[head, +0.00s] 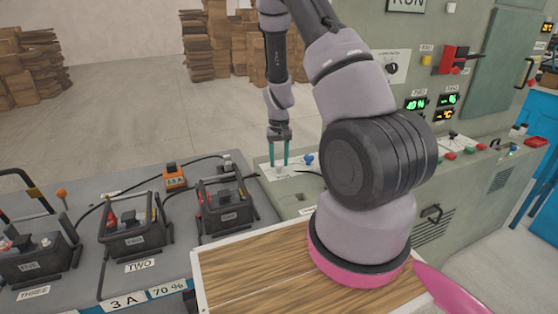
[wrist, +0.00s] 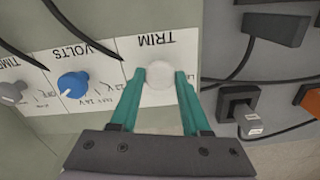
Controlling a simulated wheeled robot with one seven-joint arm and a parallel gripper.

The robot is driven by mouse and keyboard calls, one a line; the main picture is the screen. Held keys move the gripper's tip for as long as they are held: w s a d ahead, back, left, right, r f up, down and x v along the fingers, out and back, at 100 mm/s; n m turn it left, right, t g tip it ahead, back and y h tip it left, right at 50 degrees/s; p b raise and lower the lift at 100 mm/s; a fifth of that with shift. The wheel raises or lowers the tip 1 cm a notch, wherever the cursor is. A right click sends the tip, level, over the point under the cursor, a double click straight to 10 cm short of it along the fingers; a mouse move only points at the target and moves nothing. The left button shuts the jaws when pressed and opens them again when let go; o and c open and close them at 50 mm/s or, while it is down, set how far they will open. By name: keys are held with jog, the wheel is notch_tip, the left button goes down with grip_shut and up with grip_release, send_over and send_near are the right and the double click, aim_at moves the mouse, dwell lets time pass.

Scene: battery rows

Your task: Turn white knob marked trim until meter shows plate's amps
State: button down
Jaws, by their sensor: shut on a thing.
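The white knob (wrist: 159,88) sits on a white plate marked TRIM (wrist: 155,40) in the wrist view. My gripper (wrist: 160,76) has its teal fingers on either side of the knob, shut on it. A plate reading 3 A (head: 124,302) is on the bench's front edge, beside a 70 % plate (head: 167,290).
A blue VOLTS knob (wrist: 73,85) and a grey TIME knob (wrist: 12,93) are beside the trim plate. Green and amber displays (head: 449,99) are on the cabinet. A wooden top (head: 260,275) lies in front.

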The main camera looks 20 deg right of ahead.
aim_at(279, 162)
jog(key=shift+c, duration=1.9)
grip_release()
notch_tip(279, 162, up, 11)
